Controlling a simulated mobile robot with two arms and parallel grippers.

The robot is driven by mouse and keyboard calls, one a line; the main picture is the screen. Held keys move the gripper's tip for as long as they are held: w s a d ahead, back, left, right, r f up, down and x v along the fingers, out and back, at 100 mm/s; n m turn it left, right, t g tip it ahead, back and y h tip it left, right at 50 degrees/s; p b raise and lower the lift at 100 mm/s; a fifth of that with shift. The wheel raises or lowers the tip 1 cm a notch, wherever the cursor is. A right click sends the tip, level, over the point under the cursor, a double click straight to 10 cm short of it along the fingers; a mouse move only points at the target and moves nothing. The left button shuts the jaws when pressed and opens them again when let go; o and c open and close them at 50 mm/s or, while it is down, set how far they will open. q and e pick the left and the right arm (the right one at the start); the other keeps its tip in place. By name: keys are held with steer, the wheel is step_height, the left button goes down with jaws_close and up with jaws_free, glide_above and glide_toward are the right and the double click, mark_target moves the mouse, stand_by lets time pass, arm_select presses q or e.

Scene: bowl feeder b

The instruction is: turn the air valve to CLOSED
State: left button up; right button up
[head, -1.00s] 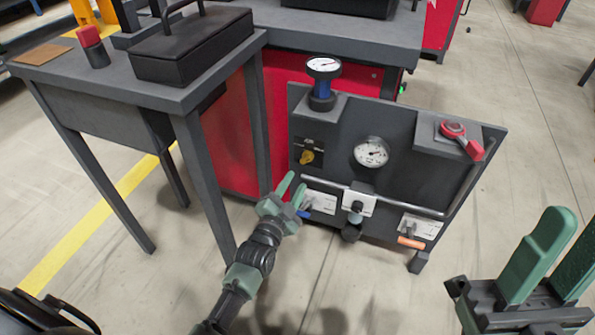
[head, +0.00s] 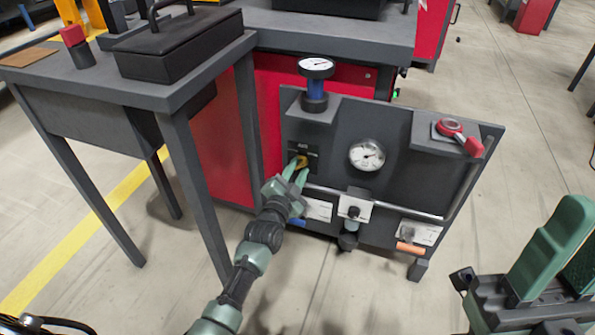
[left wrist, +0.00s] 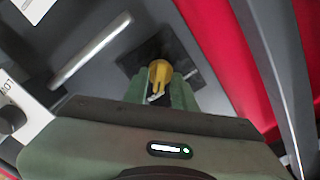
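The yellow valve knob (head: 303,161) sits on a small black plate at the left of the dark panel (head: 395,175). Small lettering above it is too blurred to read surely. My left gripper (head: 296,170) is at the knob, its green fingertips partly covering it. In the left wrist view the knob (left wrist: 159,72) points down between the two fingers (left wrist: 160,92). They look apart, one on each side of its handle; firm contact cannot be seen. My right gripper (head: 571,240) is at the lower right, its fingers apart and empty, away from the panel.
The panel also bears a round gauge (head: 367,155), a top gauge (head: 316,68), a red-handled valve (head: 460,137), a blue handle (head: 297,223) and an orange handle (head: 410,248). A grey table (head: 120,75) stands left.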

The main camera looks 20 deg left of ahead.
arm_select(q)
jaws_close()
